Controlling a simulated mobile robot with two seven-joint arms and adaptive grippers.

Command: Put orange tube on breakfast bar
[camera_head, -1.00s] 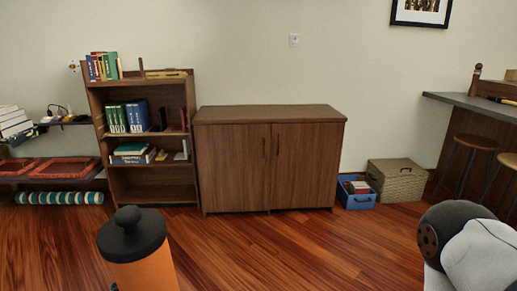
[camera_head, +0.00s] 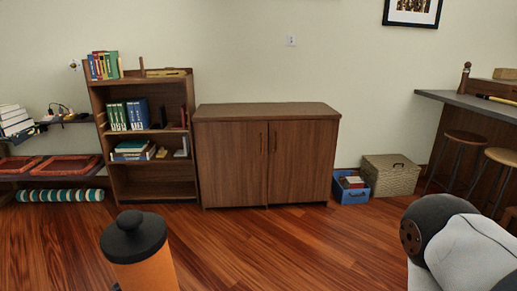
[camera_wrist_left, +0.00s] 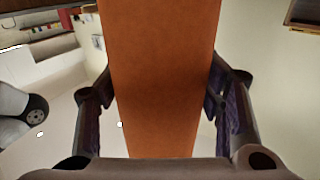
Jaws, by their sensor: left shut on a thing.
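The orange tube (camera_head: 151,269) with a black cap stands upright at the bottom left of the head view, close to the camera. In the left wrist view the orange tube (camera_wrist_left: 160,75) fills the middle, between the two fingers. My left gripper (camera_wrist_left: 163,95) is shut on it, with one finger on each side. The tube's lower end is hidden in the head view. The breakfast bar (camera_head: 466,103) has a grey top and dark wood side, at the far right of the head view, well away from the tube. My right gripper is not seen.
Bar stools (camera_head: 466,137) stand before the bar. A wooden cabinet (camera_head: 266,158) and a bookshelf (camera_head: 147,125) line the wall. A blue bin (camera_head: 351,190) and a wicker basket (camera_head: 391,176) sit on the floor. The wooden floor (camera_head: 270,245) ahead is clear.

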